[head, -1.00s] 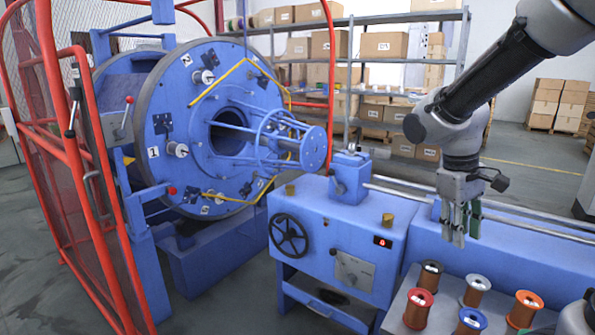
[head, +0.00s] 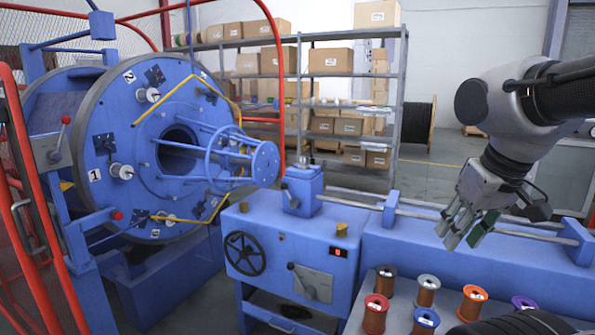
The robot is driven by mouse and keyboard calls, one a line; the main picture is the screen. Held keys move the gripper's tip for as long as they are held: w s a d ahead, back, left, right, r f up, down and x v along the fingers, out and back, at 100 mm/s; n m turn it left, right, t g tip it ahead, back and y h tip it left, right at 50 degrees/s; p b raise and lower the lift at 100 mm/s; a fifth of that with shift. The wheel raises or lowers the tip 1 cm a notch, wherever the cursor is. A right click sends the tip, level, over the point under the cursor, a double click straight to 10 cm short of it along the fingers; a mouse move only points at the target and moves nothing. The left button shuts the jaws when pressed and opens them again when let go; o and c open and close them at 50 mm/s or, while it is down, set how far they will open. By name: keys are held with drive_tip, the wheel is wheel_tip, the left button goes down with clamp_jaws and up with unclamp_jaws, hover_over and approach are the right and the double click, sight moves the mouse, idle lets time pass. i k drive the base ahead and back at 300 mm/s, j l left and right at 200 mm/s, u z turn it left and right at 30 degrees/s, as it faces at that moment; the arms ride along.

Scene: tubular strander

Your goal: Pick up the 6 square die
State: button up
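My gripper (head: 460,237) hangs at the right in the head view, tilted down and to the left, above the blue bed of the machine. Its fingers look spread apart, with nothing seen between them. I cannot make out any marking on either, so I cannot tell which, if any, is the 6 square die.
The blue strander drum (head: 140,160) and red guard frame (head: 20,230) fill the left. Several wire spools (head: 427,290) stand on a grey table at the front right. Shelves stand behind.

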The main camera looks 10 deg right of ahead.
sight(303, 165)
drive_tip(key=j+z, duration=0.45)
drive_tip(key=j, duration=1.25)
drive_tip(key=i+j+z, duration=0.3)
drive_tip(key=i+j, duration=0.25)
drive_tip(key=i+j+z, duration=0.25)
drive_tip(key=i+j, duration=0.2)
drive_tip(key=j, duration=0.15)
drive_tip(key=i+j+z, duration=0.2)
drive_tip(key=i+j, duration=0.35)
drive_tip(key=i, duration=0.15)
